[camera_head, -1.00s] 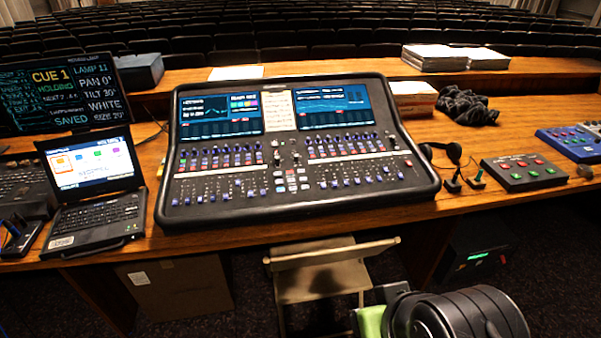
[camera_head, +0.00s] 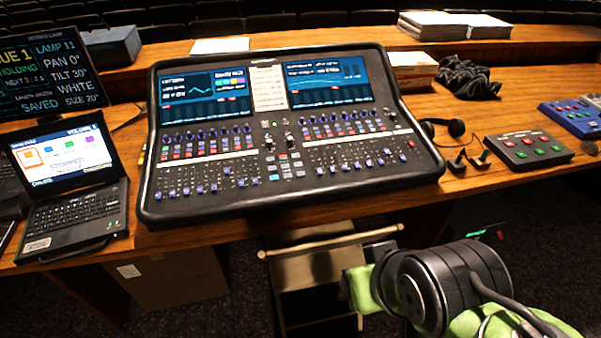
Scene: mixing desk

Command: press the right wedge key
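The mixing console (camera_head: 290,205) lies on the wooden desk in the middle of the view, with two lit screens, rows of small keys and blue-capped faders. A small grey box (camera_head: 527,150) with red and green keys sits on the desk to its right. I cannot read the key labels, so I cannot tell which key is the right wedge key. My arm, black with green parts, shows at the lower right in front of the desk's edge, below the console. My gripper's fingers do not show.
A laptop (camera_head: 70,215) and a cue monitor (camera_head: 50,75) stand left. A headset (camera_head: 440,130) and two small levers (camera_head: 468,161) lie between console and grey box. A blue box (camera_head: 573,118) is far right. A stool (camera_head: 325,260) stands below the desk edge.

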